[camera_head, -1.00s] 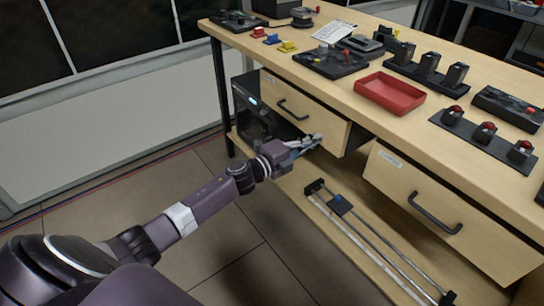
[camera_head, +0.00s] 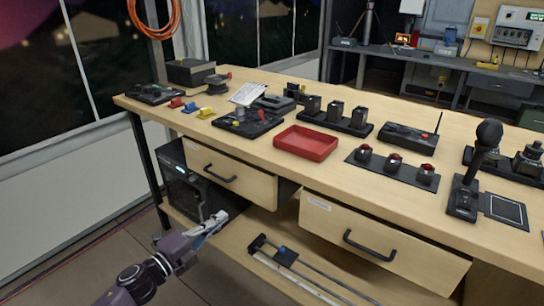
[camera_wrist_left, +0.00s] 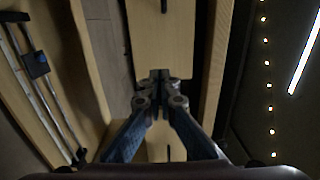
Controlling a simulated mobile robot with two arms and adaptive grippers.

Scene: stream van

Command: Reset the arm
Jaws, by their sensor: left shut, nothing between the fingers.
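My left gripper (camera_head: 208,224) is shut and empty in the head view. It is in front of the workbench, below the left drawer (camera_head: 233,174) and apart from its handle. The left drawer is pulled partly out of the bench. In the left wrist view the fingers of my left gripper (camera_wrist_left: 159,78) meet at their tips with nothing between them, and a pale wooden panel lies beyond them. My right gripper is in neither view.
The workbench top (camera_head: 260,155) carries a red tray (camera_head: 305,143), several black button and switch units and a joystick (camera_head: 475,165). The right drawer (camera_head: 385,240) has a black handle. A rail (camera_head: 300,268) lies on the lower shelf beside a black machine (camera_head: 188,182).

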